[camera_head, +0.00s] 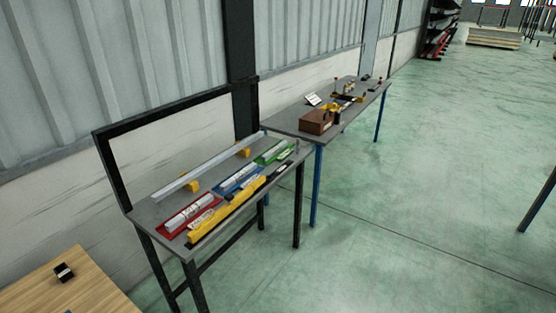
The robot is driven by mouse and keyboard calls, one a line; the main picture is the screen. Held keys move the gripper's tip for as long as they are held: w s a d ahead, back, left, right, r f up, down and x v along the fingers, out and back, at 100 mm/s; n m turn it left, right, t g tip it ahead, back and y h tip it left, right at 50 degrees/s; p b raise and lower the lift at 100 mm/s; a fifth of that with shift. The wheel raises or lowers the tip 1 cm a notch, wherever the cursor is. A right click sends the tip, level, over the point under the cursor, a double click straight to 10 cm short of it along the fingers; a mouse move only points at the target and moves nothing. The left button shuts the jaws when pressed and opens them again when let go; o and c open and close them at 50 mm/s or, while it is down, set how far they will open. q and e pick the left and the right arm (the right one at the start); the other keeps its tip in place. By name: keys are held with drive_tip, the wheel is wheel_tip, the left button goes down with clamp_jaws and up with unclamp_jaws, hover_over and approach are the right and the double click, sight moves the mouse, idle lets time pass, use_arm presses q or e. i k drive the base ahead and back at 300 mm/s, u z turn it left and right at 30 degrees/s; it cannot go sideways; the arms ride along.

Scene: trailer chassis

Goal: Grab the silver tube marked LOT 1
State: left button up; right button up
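Silver-white tubes lie in coloured trays on a grey workbench (150,212) left of centre. One group (188,213) is in the red tray (166,227), another (239,178) in the blue tray (221,194), and another (273,152) in the green tray (261,161). Markings on them are too small to read, so I cannot tell which is LOT 1. A long silver bar (208,166) rests on yellow blocks behind the trays. Neither of my grippers is in view.
A long yellow piece (226,209) lies along the bench's front edge. A black frame rises behind the bench. A second table (285,124) with a brown box (316,122) stands beyond it. A wooden tabletop (97,290) is at lower left. Green floor at right is open.

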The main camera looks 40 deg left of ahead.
sight(231, 182)
drive_tip(key=u, duration=0.3)
drive_tip(key=i, duration=1.45)
drive_tip(key=u, duration=1.65)
drive_tip(key=i, duration=0.85)
drive_tip(key=u, duration=1.05)
drive_tip(key=i, duration=0.2)
drive_tip(key=u, duration=0.15)
